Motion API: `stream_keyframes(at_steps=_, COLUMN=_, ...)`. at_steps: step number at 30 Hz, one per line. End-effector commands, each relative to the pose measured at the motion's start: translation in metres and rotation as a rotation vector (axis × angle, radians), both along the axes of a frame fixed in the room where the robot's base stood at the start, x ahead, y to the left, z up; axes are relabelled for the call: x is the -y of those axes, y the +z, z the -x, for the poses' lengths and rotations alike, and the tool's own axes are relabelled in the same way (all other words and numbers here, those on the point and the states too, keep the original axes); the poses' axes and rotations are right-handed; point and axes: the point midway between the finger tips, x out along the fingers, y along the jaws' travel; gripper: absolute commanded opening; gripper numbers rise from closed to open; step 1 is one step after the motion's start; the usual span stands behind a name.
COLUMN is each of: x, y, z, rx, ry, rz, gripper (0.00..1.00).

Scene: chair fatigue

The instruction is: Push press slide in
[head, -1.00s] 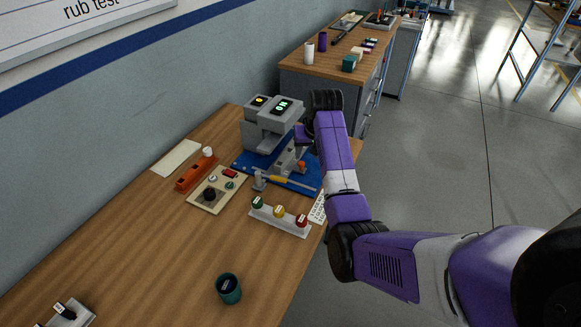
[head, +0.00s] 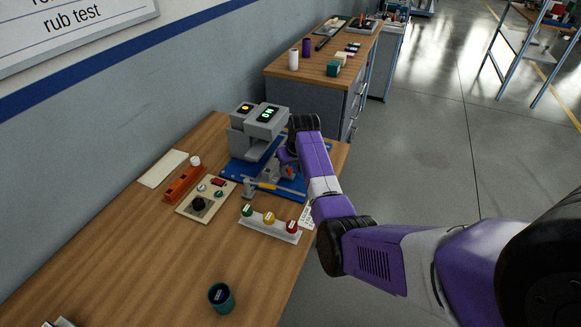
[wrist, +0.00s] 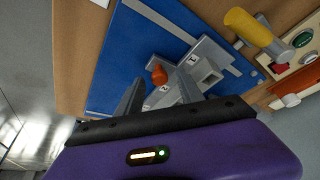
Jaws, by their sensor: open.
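The grey press (head: 258,130) stands on a blue base plate (head: 233,172) near the table's far end, its display lit green and yellow. In the wrist view, the press slide (wrist: 205,68) is a grey block with small numbered labels, lying on the blue plate (wrist: 135,50). An orange knob (wrist: 159,75) stands by the slide. My gripper (wrist: 160,88) is open and empty, with the knob seen between and just beyond its fingertips. I cannot tell whether a finger touches the slide. In the head view, my gripper (head: 285,156) is beside the press, its fingers partly hidden.
Nearby are a control box (head: 188,211), an orange block (head: 185,184) and a rack with green, yellow and red tops (head: 262,232). A teal cup (head: 221,298) stands at the front.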

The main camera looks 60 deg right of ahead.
Motion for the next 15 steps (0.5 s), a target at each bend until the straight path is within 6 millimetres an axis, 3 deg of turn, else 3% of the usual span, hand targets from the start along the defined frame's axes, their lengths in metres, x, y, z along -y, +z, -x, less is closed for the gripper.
stream_keyframes(at_steps=8, x=0.0004, y=-0.0014, z=-0.0001, rx=0.000, ry=0.000, rz=0.000, gripper=0.44)
stream_keyframes(at_steps=15, x=0.0003, y=-0.0013, z=0.0000, rx=0.000, ry=-0.001, rz=0.000, gripper=0.00)
